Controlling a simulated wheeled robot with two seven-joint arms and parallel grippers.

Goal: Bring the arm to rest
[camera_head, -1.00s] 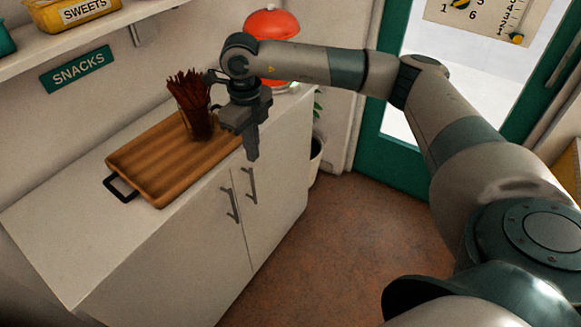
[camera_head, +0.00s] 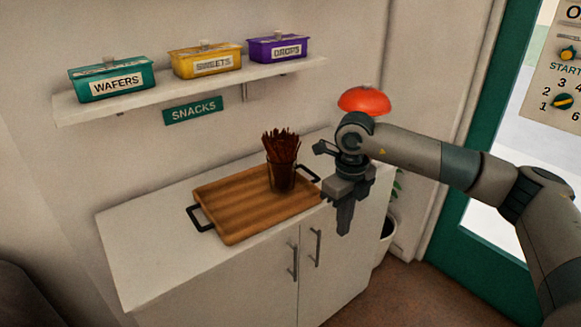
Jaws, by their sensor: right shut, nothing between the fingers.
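My right arm comes in from the right. Its gripper (camera_head: 344,230) points down, shut and empty, in front of the cabinet's right front edge. The gripper is apart from the wooden board (camera_head: 235,212) and the glass of brown sticks (camera_head: 282,172) to its left. My left gripper does not show.
A white cabinet (camera_head: 150,250) bears the board. A red domed thing (camera_head: 364,100) is partly hidden behind my right wrist. A shelf (camera_head: 190,92) above holds a green WAFERS box (camera_head: 112,80), a yellow SWEETS box (camera_head: 206,62) and a purple DROPS box (camera_head: 277,48). A green-framed door (camera_head: 470,150) stands right.

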